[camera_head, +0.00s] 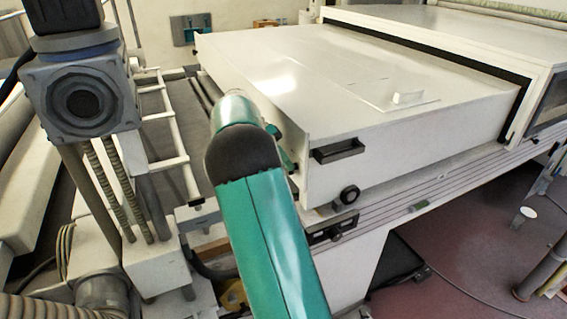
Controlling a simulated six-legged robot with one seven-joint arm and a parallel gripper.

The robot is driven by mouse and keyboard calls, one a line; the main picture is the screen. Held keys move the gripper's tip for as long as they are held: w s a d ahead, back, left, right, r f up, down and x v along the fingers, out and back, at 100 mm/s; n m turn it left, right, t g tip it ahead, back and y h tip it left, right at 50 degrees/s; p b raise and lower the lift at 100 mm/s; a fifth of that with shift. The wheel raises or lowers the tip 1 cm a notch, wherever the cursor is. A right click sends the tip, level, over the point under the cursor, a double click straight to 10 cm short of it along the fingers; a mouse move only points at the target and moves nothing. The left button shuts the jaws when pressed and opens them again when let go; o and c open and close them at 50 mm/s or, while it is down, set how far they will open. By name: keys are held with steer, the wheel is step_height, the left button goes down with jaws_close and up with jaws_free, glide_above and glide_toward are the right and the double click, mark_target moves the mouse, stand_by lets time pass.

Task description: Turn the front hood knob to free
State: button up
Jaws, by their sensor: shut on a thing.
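A large white hood (300,70) covers the machine bed, its lid flat and its near side facing me. My green arm reaches up from the bottom middle. My gripper (287,160) shows only in small part, past the dark wrist joint, against the hood's left end face near its near corner. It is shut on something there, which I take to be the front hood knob. The knob itself is hidden behind my arm and gripper, so its turn position cannot be seen. A small dark knob-like part (196,37) shows at the far end of the same face.
A grey machine column (82,100) and a white rail frame (170,130) stand close on the left. Red floor (460,240) lies open at the right.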

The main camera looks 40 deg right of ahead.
steer(key=shift+w+n+g, duration=0.2)
steer(key=shift+n+g, duration=0.1)
steer(key=shift+g, duration=0.9)
steer(key=shift+d+f, duration=0.1)
steer(key=o, duration=1)
